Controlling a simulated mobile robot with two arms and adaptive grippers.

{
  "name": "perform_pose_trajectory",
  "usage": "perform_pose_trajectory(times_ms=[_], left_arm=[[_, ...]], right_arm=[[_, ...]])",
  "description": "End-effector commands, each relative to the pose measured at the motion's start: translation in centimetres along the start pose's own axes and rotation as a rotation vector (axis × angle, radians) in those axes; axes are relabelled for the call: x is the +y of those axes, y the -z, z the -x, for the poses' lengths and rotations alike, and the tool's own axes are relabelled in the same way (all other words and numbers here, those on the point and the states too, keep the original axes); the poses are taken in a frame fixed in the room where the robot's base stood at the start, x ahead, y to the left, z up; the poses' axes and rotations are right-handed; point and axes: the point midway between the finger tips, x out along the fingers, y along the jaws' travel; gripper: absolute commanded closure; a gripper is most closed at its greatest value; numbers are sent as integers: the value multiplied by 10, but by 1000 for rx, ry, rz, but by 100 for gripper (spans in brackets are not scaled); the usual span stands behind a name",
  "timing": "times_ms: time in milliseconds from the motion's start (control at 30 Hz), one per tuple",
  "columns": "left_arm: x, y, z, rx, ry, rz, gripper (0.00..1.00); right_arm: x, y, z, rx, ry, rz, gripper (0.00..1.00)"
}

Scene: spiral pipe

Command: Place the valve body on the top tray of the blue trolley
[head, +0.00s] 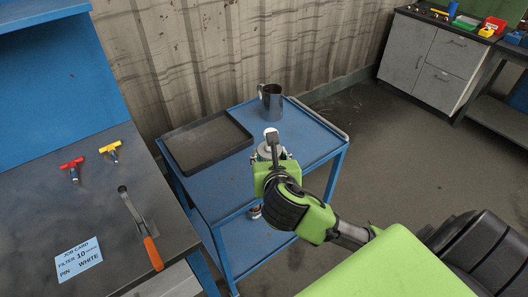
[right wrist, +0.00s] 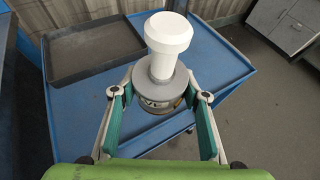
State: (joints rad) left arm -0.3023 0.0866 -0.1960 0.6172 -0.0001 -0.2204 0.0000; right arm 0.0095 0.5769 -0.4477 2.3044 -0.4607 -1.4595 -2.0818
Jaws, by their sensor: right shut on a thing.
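The valve body, with a white cap and stem on a grey round body, is in my right gripper (head: 270,158). Its white top (head: 270,131) shows in the head view, and the right wrist view shows its white cap (right wrist: 168,33) and grey body (right wrist: 161,92) between the two green-padded fingers. The gripper is shut on it and it looks roughly upright. It is over the near right part of the blue trolley's top (head: 316,140); whether it touches the surface I cannot tell. My left gripper is not in view.
A dark shallow tray (head: 248,138) lies on the trolley top's left, and a dark metal mug (head: 271,98) stands at its back. A workbench at left holds red (head: 71,165) and yellow (head: 110,148) T-handles, an orange-handled tool (head: 151,250) and a job card (head: 79,259).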

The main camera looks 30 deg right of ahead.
Motion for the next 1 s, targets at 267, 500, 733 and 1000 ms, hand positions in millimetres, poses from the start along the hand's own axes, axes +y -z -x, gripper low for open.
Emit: perform_pose_trajectory(times_ms=[267, 500, 733, 1000], left_arm=[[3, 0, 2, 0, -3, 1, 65], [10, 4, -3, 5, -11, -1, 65], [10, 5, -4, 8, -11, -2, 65], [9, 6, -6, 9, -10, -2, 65]], right_arm=[[-17, -4, -68, -5, 5, -1, 100], [-26, 18, -118, -3, 3, -2, 100], [-28, 26, -138, -6, 0, -2, 100], [-29, 54, -155, -2, 0, -1, 100]])
